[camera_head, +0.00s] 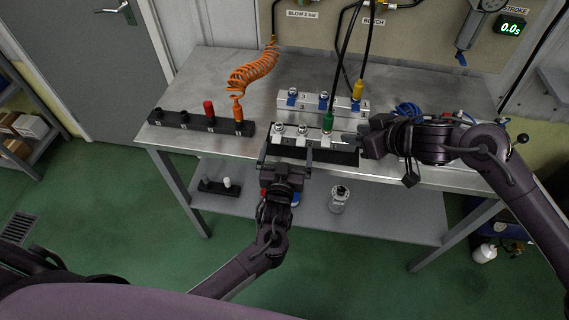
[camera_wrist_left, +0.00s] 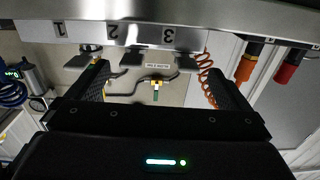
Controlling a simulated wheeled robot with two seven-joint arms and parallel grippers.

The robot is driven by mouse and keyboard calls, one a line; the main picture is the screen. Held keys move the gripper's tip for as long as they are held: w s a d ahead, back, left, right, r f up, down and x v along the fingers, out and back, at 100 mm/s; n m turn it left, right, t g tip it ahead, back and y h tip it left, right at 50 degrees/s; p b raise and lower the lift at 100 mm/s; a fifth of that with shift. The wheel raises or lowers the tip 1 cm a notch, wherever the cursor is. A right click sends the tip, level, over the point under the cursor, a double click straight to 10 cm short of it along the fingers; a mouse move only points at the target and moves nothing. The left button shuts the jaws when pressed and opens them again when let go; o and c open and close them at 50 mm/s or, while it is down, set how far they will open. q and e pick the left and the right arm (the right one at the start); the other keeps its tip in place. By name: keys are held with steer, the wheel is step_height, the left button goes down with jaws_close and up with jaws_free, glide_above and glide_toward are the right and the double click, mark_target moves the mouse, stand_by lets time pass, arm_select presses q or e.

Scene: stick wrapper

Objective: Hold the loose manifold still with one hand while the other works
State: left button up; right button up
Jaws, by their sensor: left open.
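The front manifold (camera_head: 291,140), a pale block with metal fittings, lies in a black tray (camera_head: 345,157) at the front edge of the bench. In the left wrist view a pale block numbered 1, 2, 3 (camera_wrist_left: 142,34) spans the top. My left gripper (camera_head: 289,152) is open at the front of the manifold, its fingers apart; I cannot tell whether they touch it. My right gripper (camera_head: 345,138) is at the manifold's right end; its fingers are too small to read. A green plug (camera_head: 328,121) on a black hose stands at the manifold's right fitting.
A rear manifold (camera_head: 310,107) holds a yellow plug (camera_head: 357,90). A black rack (camera_head: 170,119) with a red plug (camera_head: 209,108) and an orange plug (camera_head: 238,113) on a coiled hose stands at left. Blue tubing (camera_head: 408,110) lies behind my right arm.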

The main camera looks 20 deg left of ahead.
arm_select(q)
steer(key=shift+w+a, duration=0.2)
steer(key=shift+w, duration=1.2)
steer(key=shift+c, duration=0.4)
steer(key=c, duration=1.4)
arm_select(e)
steer(key=shift+c, duration=1.2)
steer(key=shift+w+a, duration=0.15)
steer(key=shift+a, duration=0.2)
steer(key=shift+c, duration=1.4)
steer(key=a+m+t+h, duration=0.1)
steer(key=w+a+r+m+t+h, duration=0.1)
steer(key=a, duration=0.1)
steer(key=a+r+m+t+h, duration=0.1)
steer(key=m, duration=0.1)
steer(key=shift+w+a+t, duration=0.15)
steer(key=shift+a+t, duration=0.15)
steer(key=shift+a, duration=0.1)
jaws_close()
steer(key=shift+s+a+m+g+h, duration=0.15)
steer(key=shift+s+m+g+h, duration=0.05)
steer(key=shift+s+m+h, duration=0.55)
steer(key=shift+s+a+m+g+h, duration=0.2)
steer(key=shift+s+m+h, duration=0.4)
steer(key=shift+s+m, duration=0.25)
steer(key=shift+s+a+m+g+h, duration=0.2)
steer(key=shift+s+m+h, duration=0.45)
steer(key=shift+m, duration=0.25)
